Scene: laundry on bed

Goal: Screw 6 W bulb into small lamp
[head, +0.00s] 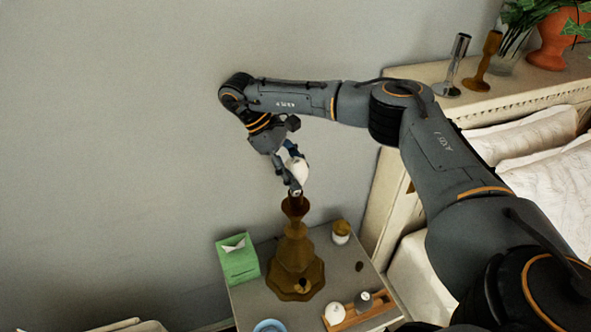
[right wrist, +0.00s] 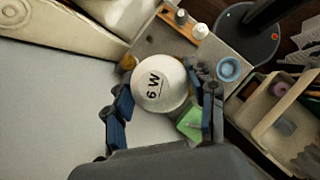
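My right gripper (head: 293,172) is shut on a round white bulb (head: 299,170), its fingers on either side of the globe. In the right wrist view the bulb (right wrist: 159,84) shows the marking "6 W" between the blue-padded fingers (right wrist: 165,100). The small brown lamp (head: 295,250) stands upright on the nightstand, with no shade. The bulb points down, its base right at the lamp's top opening (head: 295,203); I cannot tell whether it is inside. My left gripper is not in view.
The bed stands at right. The wall behind is bare.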

